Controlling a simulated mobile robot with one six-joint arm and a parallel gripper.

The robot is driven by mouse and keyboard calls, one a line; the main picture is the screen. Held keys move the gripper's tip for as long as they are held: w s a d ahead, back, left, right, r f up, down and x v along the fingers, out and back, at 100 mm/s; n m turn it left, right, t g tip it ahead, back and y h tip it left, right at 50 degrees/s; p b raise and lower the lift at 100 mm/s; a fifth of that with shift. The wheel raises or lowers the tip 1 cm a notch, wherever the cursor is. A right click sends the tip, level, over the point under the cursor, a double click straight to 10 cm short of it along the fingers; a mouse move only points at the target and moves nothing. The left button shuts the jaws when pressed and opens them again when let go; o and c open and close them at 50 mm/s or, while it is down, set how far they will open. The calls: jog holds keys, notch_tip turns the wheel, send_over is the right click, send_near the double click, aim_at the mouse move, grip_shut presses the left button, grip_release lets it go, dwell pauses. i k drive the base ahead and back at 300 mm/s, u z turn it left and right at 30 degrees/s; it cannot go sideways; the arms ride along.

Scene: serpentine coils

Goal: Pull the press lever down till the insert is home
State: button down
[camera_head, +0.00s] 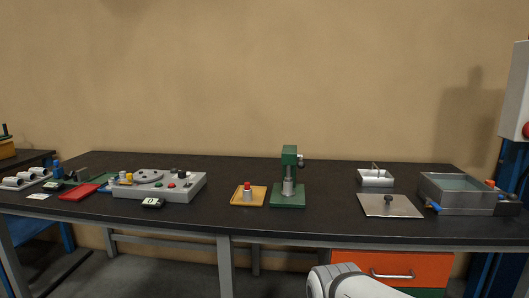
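A green press (290,154) stands upright near the middle of the black table. Its base is a green plate, and a grey metal cylinder (288,187) stands on the base under the press head. A small dark knob with a light part (301,161) shows at the right of the head; it looks like part of the lever, but the lever's angle is too small to tell. I cannot make out the insert or how deep it sits. A white part of my arm shows at the bottom, in front of the table. My gripper is not in view.
Left of the press is an orange tray (237,202) with a red-topped grey piece (247,191). Further left is a grey control box (186,192). To the right are a flat metal plate (390,210), a small metal box (375,181) and a water tank (455,204).

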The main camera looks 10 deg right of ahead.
aim_at(301, 164)
jog(key=z, duration=0.05)
jog(key=i, duration=0.85)
